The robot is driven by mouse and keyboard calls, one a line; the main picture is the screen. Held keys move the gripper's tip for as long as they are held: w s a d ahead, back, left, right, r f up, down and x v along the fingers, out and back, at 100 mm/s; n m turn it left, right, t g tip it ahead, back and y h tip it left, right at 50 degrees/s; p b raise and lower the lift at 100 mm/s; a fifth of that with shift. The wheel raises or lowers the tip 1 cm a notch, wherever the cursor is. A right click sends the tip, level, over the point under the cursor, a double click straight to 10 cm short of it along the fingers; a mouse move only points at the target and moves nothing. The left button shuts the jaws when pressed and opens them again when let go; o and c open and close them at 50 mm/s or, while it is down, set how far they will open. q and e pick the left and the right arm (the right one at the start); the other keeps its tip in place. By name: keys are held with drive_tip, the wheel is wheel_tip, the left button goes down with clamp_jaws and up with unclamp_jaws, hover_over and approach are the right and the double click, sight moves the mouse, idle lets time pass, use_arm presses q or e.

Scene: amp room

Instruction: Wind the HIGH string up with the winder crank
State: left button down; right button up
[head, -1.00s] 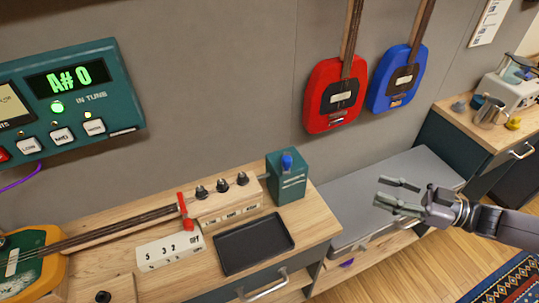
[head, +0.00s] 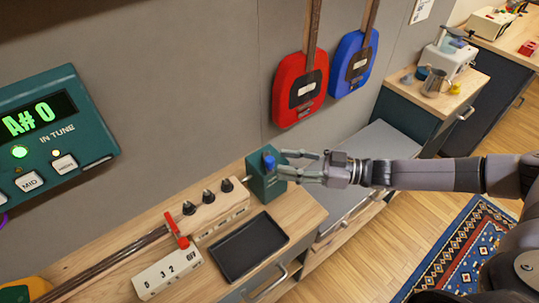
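A green box (head: 266,186) stands at the back right of the wooden bench, with a blue knob (head: 269,161) on top; I cannot tell for sure whether this is the winder crank. My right gripper (head: 281,163) is open, its two fingertips close beside the blue knob from the right. I cannot tell whether they touch it. The wooden headstock block (head: 215,217) carries three black pegs, the rightmost peg (head: 227,184) nearest the green box. The guitar neck (head: 115,258) runs to it from the lower left. My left gripper is out of view.
An empty dark tray (head: 250,247) lies in front of the green box. Red (head: 300,88) and blue (head: 353,62) guitars hang on the wall. A grey-topped cabinet (head: 345,170) stands to the right.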

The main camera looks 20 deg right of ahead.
sight(271, 159)
drive_tip(key=p+x, duration=0.1)
drive_tip(key=x, duration=0.3)
drive_tip(key=shift+w+a, duration=0.3)
drive_tip(key=shift+a, duration=0.05)
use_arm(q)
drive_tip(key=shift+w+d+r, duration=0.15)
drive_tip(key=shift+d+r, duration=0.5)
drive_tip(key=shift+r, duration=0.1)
use_arm(e)
drive_tip(key=shift+c, duration=0.6)
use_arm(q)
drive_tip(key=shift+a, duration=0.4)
use_arm(e)
clamp_jaws()
